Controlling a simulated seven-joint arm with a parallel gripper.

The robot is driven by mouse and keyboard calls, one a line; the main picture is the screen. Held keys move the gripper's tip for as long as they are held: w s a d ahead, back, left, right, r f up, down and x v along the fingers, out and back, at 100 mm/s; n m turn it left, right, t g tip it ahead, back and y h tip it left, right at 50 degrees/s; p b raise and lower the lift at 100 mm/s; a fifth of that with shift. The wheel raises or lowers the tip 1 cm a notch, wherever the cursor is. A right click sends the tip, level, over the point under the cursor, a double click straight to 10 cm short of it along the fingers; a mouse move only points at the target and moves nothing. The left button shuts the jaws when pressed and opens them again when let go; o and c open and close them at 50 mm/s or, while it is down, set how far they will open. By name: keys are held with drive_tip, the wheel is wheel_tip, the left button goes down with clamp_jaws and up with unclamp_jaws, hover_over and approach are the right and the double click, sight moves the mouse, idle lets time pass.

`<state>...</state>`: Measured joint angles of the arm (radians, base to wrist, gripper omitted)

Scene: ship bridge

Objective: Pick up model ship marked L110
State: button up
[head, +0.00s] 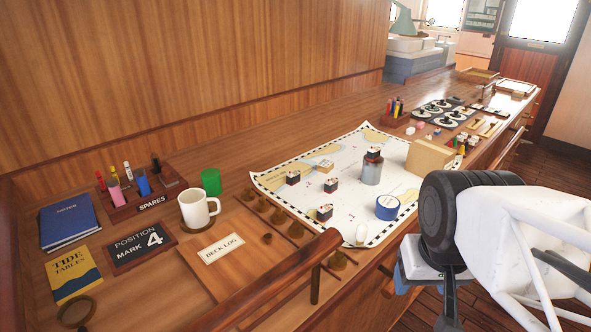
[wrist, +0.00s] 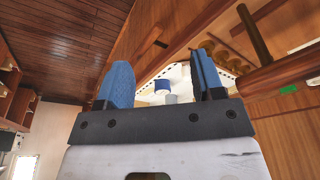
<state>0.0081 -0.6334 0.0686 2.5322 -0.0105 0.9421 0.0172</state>
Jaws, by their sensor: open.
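Several small model ships with dark hulls and white tops sit on the chart: one at the left (head: 293,177), one in the middle (head: 331,186), one nearer the front (head: 324,212). A tan-coloured ship (head: 324,166) lies farther back. The marks are too small to read, so I cannot tell which is L110. My gripper (wrist: 162,75) is open and empty in the wrist view, with blue fingers apart. In the head view it hangs off the counter's front edge, right of the chart, partly hidden by my arm.
A wooden rail (head: 290,280) rises at the front.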

drive_tip(key=w+a+f+n+h, duration=0.15)
drive_tip(key=w+n+h, duration=0.4)
drive_tip(key=w, duration=0.85)
drive_tip(key=w+a+n+h, duration=0.25)
drive_tip(key=w+n, duration=0.55)
drive_tip(key=w, duration=0.6)
drive_tip(key=n+t, duration=0.8)
drive_tip(key=n, duration=0.7)
approach(294, 176)
drive_tip(key=w, duration=0.3)
drive_tip(key=shift+d+f+m+h, duration=0.15)
drive_tip(key=shift+d+m+h, duration=0.15)
drive_tip(key=shift+h, duration=0.1)
drive_tip(key=shift+w+d+f+g, duration=0.3)
drive_tip(key=shift+w+d+f, duration=0.25)
drive_tip(key=shift+w+d, duration=0.35)
